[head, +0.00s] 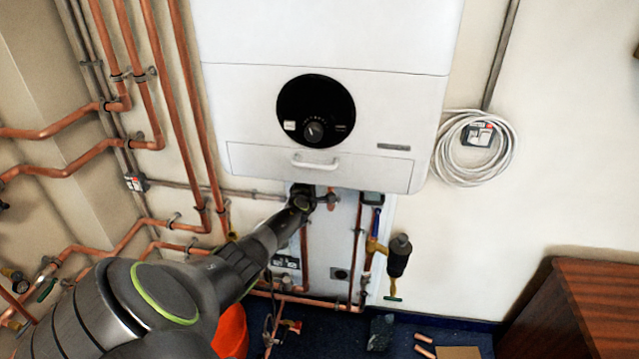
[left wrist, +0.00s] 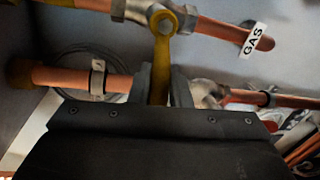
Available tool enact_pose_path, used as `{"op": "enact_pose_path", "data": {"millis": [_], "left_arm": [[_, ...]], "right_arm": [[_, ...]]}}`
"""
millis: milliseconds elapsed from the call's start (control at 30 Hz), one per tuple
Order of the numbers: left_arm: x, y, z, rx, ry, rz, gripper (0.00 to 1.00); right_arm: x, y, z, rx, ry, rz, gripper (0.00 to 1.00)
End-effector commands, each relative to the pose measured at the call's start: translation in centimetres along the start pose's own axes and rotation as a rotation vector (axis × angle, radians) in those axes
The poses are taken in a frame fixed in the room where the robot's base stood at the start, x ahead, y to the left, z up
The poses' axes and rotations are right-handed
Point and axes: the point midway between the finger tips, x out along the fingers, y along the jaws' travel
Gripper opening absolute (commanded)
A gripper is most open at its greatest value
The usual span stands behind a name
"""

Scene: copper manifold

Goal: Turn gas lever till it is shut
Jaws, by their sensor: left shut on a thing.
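The gas lever (left wrist: 162,52) is a yellow handle on a metal valve body (left wrist: 140,10) in a copper pipe. A white tag reading GAS (left wrist: 253,39) hangs on that pipe. The lever points down in the left wrist view, roughly across the pipe. My left gripper (left wrist: 158,88) is shut on the lever's free end, one finger on each side. In the head view my left gripper (head: 326,198) is just under the white boiler (head: 320,100), and the lever cannot be made out there. My right gripper is in neither view.
A second copper pipe (left wrist: 70,78) runs close behind my fingers. Copper pipes (head: 190,100) cover the left wall. A blue-handled valve (head: 376,225) and a dark cylinder (head: 398,255) hang to the right of my gripper. A red bucket (head: 232,330) stands below.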

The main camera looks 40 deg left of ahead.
Motion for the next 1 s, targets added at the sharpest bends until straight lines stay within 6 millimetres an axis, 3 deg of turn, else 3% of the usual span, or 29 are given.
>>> {"op": "enact_pose_path", "data": {"millis": [400, 933, 967, 1000], "left_arm": [[0.3, 1.1, -0.7, 0.18, 0.026, -0.003, 0.0], [0.4, 1.3, -0.7, 0.207, 0.031, 0.002, 0.0], [0.4, 1.3, -0.7, 0.207, 0.031, 0.002, 0.2], [0.4, 1.3, -0.7, 0.207, 0.031, 0.002, 0.25]], "right_arm": [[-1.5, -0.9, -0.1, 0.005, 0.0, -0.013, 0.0], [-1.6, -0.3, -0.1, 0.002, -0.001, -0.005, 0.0], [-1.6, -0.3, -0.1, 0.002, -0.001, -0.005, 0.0], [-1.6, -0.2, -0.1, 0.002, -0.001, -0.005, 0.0]]}}
